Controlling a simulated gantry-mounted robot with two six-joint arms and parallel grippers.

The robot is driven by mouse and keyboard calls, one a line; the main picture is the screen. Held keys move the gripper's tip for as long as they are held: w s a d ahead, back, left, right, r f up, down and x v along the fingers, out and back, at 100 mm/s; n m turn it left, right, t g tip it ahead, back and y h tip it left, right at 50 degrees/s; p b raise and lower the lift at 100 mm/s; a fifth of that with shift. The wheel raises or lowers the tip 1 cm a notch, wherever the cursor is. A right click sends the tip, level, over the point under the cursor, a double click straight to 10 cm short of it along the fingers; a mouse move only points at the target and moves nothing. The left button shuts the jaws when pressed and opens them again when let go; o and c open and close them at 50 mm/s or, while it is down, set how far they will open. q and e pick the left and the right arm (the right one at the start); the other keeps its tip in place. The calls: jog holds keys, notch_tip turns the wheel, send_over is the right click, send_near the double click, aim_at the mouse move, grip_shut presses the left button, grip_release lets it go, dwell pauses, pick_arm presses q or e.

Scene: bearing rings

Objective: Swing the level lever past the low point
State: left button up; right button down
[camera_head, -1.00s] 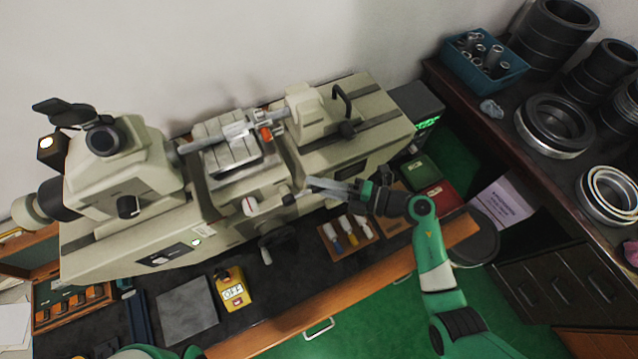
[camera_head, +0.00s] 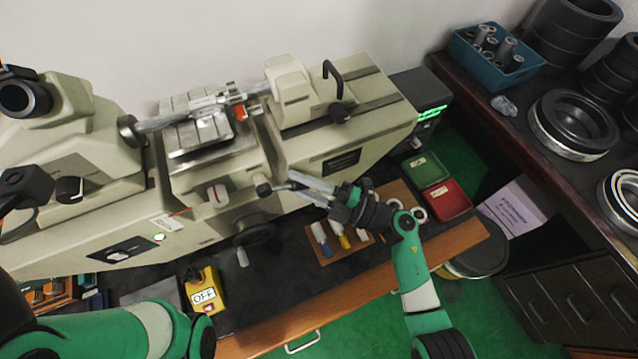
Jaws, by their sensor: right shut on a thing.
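I take this to be the level lever.
Below the right gripper, a wooden rack (camera_head: 334,238) holds small coloured-tip tools. A yellow OFF switch box (camera_head: 204,291) stands on the bench's front left. Green (camera_head: 425,169) and red (camera_head: 447,200) trays lie to the right. Black rings (camera_head: 573,122) sit on the dark side cabinet.

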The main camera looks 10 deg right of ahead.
jog(key=shift+f, duration=0.1)
jog(key=c, duration=0.7)
grip_release()
jog(key=shift+o, duration=0.2)
jog(key=shift+s+d, duration=0.25)
jog(key=shift+d, duration=0.2)
jog(key=p+v, duration=0.1)
jog(key=v, duration=0.9)
jog(key=shift+s+d, duration=0.15)
jog(key=shift+d, duration=0.1)
